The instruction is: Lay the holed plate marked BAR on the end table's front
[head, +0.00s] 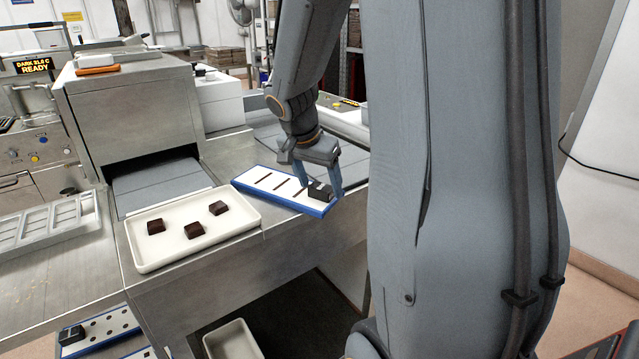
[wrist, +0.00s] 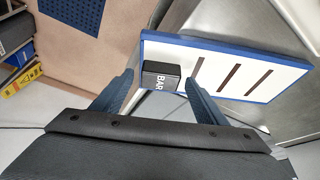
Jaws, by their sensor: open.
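The holed plate marked BAR (head: 266,181) is a white, blue-edged board with several dark slots. It lies flat on the steel end table (head: 218,250) to the right of a white tray, near the table's front edge. In the wrist view the plate (wrist: 228,70) shows one end jutting past the table's steel. A black block (head: 318,192) stands on that end, and its label BAR reads in the wrist view (wrist: 161,76). My gripper (head: 317,184) is open, with one finger on each side of the block. Whether the fingers touch it I cannot tell.
The white tray (head: 137,244) holds three dark chocolates (head: 194,230). A steel tunnel machine (head: 128,103) stands behind it. A grey mould (head: 50,225) lies at the left. Below are a plate with round holes (head: 108,326) and a white bin (head: 233,341).

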